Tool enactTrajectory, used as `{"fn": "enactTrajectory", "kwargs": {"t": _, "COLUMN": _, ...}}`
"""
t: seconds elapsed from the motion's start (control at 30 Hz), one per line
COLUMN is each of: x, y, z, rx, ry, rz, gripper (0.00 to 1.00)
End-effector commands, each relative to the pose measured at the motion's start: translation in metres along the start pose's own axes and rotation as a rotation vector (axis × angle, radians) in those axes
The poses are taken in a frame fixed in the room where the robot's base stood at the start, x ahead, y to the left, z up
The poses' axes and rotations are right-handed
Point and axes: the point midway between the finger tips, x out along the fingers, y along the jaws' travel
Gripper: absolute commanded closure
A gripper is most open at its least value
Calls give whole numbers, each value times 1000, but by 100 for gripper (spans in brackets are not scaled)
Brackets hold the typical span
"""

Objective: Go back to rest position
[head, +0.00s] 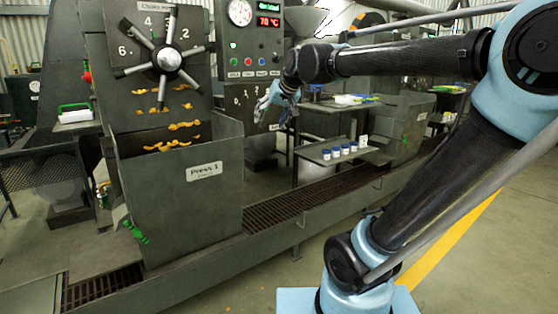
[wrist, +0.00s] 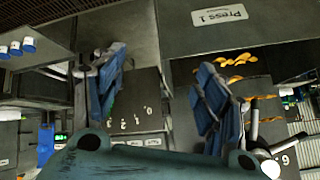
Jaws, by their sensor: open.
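My gripper (head: 268,104) is held out in front of the machines in the head view, at the end of my raised arm, just right of Press 1. In the wrist view my gripper (wrist: 160,90) has its two blue fingers well apart, with nothing between them. Press 1 (head: 190,200) is a grey machine with a labelled bin, a spoked choke handwheel (head: 168,59) and orange flakes on its front. In the wrist view the Press 1 bin (wrist: 270,25) shows upside down at the upper right.
A control panel (head: 255,40) with a gauge and a red 70 °C display stands behind my gripper. A shelf (head: 330,158) with several white, blue-lidded jars is to its right. A floor grating (head: 290,205) runs along the machines. Open floor with a yellow line (head: 450,240) lies at right.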

Motion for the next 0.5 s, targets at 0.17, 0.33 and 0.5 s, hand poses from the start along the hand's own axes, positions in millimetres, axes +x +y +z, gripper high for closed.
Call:
{"fn": "enactTrajectory", "kwargs": {"t": 0.17, "x": -3, "y": 74, "z": 88, "rx": 15, "ry": -108, "rz": 113, "gripper": 34}}
{"fn": "enactTrajectory", "kwargs": {"t": 0.33, "x": -7, "y": 130, "z": 176, "rx": 37, "ry": -221, "rz": 207, "gripper": 34}}
{"fn": "enactTrajectory", "kwargs": {"t": 0.5, "x": -12, "y": 174, "z": 269, "rx": 72, "ry": -339, "rz": 288, "gripper": 34}}
